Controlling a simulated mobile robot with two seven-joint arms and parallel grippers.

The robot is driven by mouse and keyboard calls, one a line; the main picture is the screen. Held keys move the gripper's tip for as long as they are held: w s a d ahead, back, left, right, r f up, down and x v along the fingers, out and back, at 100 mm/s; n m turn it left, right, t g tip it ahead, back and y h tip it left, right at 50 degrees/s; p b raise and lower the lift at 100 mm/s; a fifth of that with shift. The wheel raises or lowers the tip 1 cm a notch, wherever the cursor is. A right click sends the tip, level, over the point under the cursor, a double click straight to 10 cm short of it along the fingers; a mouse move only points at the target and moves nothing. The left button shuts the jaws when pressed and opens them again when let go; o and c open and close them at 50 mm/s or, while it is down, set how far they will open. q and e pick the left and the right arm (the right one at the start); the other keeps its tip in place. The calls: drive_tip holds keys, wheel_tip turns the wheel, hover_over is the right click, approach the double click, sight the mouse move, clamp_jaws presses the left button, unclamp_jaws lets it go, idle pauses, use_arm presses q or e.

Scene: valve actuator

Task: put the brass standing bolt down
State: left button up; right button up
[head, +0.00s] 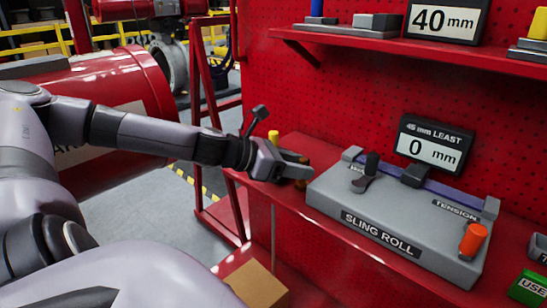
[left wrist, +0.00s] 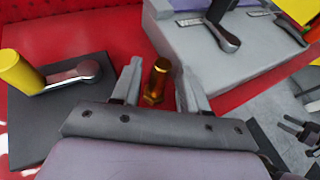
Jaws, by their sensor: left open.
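The brass bolt (left wrist: 158,78) shows in the left wrist view on the red shelf, its hex part toward my palm. It appears to stand upright. My left gripper (left wrist: 159,80) is open, with one finger on each side of the bolt and a visible gap to each. In the head view my left gripper (head: 290,168) is at the shelf, just left of the grey sling roll block. There the bolt (head: 303,168) is mostly hidden by the fingers, with only brownish parts showing.
The sling roll block (head: 380,240) has a black lever and an orange knob (head: 473,239). A dark plate (left wrist: 65,110) with a yellow-handled crank (left wrist: 20,72) lies on the bolt's other side. The red pegboard wall (head: 350,95) rises behind the shelf.

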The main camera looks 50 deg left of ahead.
use_arm(q)
drive_tip(key=shift+s+a+r+b, duration=0.2)
drive_tip(key=shift+s+r+b, duration=0.05)
drive_tip(key=shift+s+b, duration=0.3)
drive_tip(key=shift+s+a+r, duration=0.15)
drive_tip(key=shift+s+a, duration=0.1)
drive_tip(key=shift+s, duration=0.25)
drive_tip(key=b+v, duration=0.3)
drive_tip(key=v, duration=0.6)
drive_tip(key=shift+s, duration=0.25)
drive_tip(key=shift+a, duration=0.1)
